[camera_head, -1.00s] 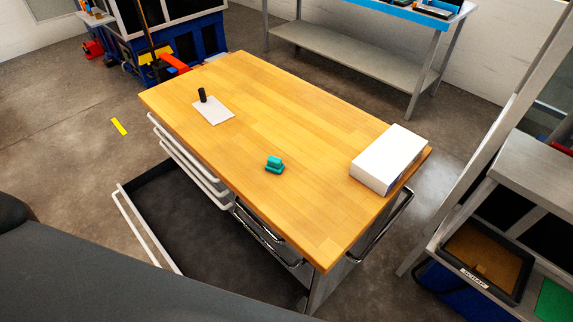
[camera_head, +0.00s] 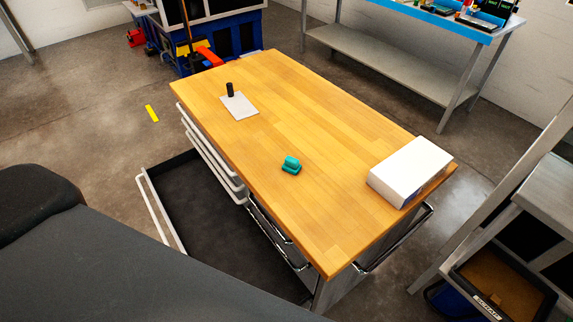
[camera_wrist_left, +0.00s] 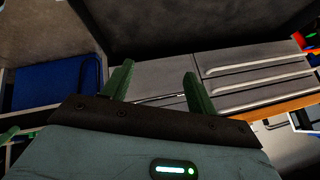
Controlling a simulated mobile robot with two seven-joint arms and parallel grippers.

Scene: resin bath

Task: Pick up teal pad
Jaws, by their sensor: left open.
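The teal pad (camera_head: 291,165) lies on the wooden top of the workbench (camera_head: 330,140), a little front of its middle, in the head view. A dark grey arm part of mine fills the lower left of the head view, with no gripper visible there.
A white box (camera_head: 410,172) sits at the bench's right end. A black cylinder (camera_head: 230,89) stands on a white sheet (camera_head: 240,106) toward the far left. An open drawer (camera_head: 205,215) juts out from the bench's left side. The bench top around the pad is clear.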

